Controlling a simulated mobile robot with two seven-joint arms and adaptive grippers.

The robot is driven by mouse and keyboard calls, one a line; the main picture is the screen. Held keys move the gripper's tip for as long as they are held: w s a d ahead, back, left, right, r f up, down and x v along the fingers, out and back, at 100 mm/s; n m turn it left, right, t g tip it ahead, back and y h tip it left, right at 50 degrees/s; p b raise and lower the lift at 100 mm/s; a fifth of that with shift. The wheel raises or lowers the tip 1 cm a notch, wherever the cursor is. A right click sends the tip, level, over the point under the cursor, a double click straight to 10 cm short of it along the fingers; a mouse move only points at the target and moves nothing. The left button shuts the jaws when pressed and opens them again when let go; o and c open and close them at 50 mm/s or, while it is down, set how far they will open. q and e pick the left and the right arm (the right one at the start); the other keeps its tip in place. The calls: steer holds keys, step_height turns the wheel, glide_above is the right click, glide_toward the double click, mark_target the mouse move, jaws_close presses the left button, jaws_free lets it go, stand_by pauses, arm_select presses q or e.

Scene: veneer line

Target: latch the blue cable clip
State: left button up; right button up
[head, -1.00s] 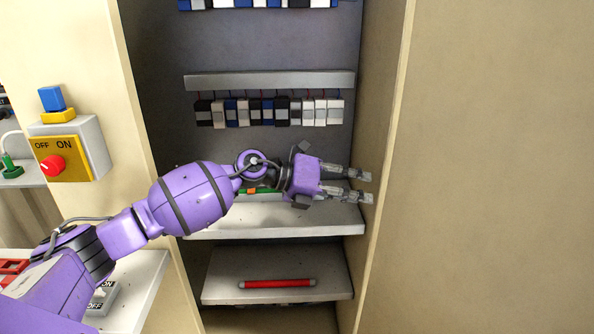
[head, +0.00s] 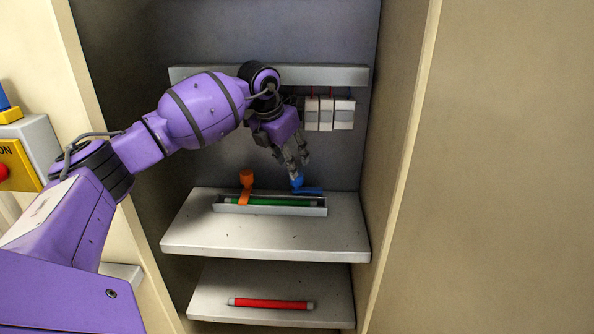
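The blue cable clip (head: 311,192) is at the right end of a grey channel (head: 318,211) on the middle shelf. Its upper end stands up right under my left gripper (head: 297,173). The gripper points down, with its fingertips at the top of the clip; whether they touch or grip it cannot be told. A green cable (head: 270,202) lies along the channel. An orange clip (head: 246,184) stands upright near the channel's left part. My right gripper is not in view.
White breakers (head: 327,115) hang from a grey rail (head: 330,76) above. A lower shelf (head: 215,290) holds a red rod (head: 270,304). The cabinet's right wall (head: 400,130) stands close to the shelf. The middle shelf's front (head: 250,240) is clear.

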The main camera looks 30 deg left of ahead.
arm_select(q)
steer(key=x, duration=0.5)
steer(key=shift+f, duration=0.4)
steer(key=shift+w, duration=0.1)
jaws_close()
steer(key=shift+r, duration=0.1)
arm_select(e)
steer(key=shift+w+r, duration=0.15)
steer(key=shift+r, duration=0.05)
